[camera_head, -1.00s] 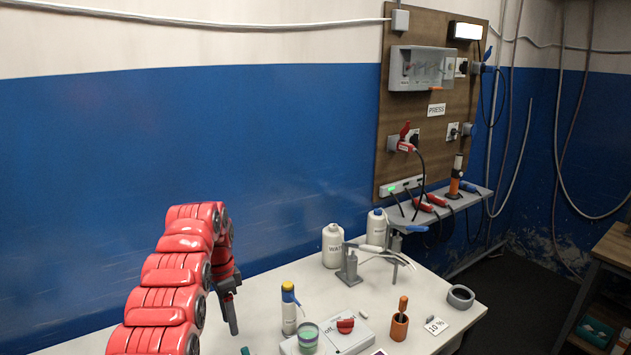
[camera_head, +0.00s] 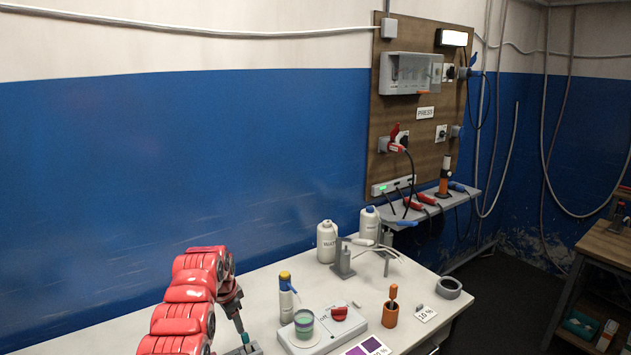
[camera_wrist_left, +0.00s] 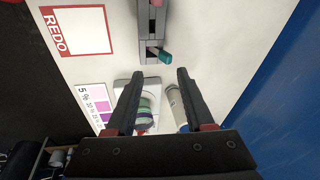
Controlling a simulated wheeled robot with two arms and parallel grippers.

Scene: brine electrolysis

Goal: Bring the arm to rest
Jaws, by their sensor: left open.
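My left arm is red and comes in at the lower left of the head view. Its dark left gripper (camera_head: 240,322) points down over the near left part of the white table (camera_head: 275,270). In the wrist view the two black fingers (camera_wrist_left: 160,75) are apart, with nothing held between them. Beyond and below them are a grey dial box (camera_wrist_left: 151,84) carrying a cup with green and purple bands (camera_wrist_left: 147,103), and a bottle (camera_wrist_left: 176,103) by the right finger. My right gripper is not in view.
A grey block with a teal-tipped piece (camera_wrist_left: 165,57) lies near the gripper. White bottles (camera_head: 327,242), a clamp stand (camera_head: 342,262), an orange holder (camera_head: 390,312) and a tape roll (camera_head: 449,287) stand farther right. A blue wall (camera_head: 180,170) rises behind the table.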

